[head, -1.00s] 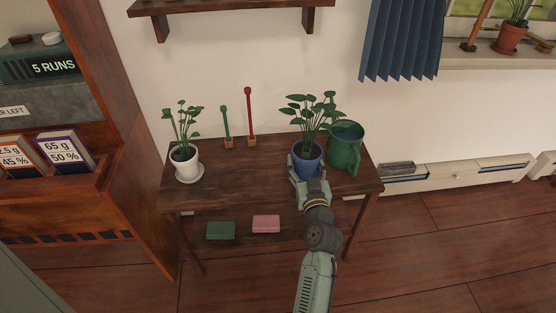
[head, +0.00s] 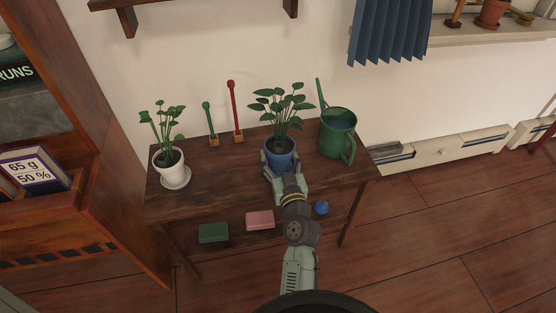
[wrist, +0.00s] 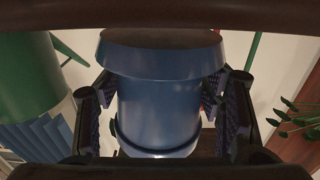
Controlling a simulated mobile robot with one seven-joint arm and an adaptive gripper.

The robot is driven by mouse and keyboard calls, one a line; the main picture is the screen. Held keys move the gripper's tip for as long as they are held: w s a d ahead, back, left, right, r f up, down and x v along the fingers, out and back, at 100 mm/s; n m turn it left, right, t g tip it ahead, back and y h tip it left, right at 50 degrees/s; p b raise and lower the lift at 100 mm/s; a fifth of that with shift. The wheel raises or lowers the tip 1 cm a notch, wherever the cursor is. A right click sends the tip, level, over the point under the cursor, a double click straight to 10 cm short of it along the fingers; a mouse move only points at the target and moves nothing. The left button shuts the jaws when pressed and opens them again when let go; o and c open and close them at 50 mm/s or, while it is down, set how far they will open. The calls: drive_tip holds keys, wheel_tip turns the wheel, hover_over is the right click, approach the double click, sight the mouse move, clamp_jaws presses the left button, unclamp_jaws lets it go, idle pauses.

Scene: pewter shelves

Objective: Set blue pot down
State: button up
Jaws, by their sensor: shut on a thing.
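The blue pot (head: 283,158) holds a leafy green plant (head: 283,105) and is upright over the right half of the dark wooden table (head: 225,174). My gripper (head: 281,163) is shut on it from the front, a finger on each side. In the wrist view the blue pot (wrist: 160,105) fills the middle between the dark finger pads. Whether its base touches the tabletop is hard to tell. The pot's back is hidden.
A green watering can (head: 338,135) stands to the right, with a small gap. A white potted plant (head: 168,160) stands at the left. Green (head: 207,112) and red (head: 233,100) sticks stand behind. Bare tabletop lies left of the pot.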

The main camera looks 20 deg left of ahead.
drive_tip(key=shift+f, duration=0.75)
drive_tip(key=shift+w, duration=0.15)
drive_tip(key=shift+r, duration=0.2)
drive_tip(key=shift+f, duration=0.15)
drive_tip(key=o, duration=1.9)
drive_tip(key=shift+f, duration=0.1)
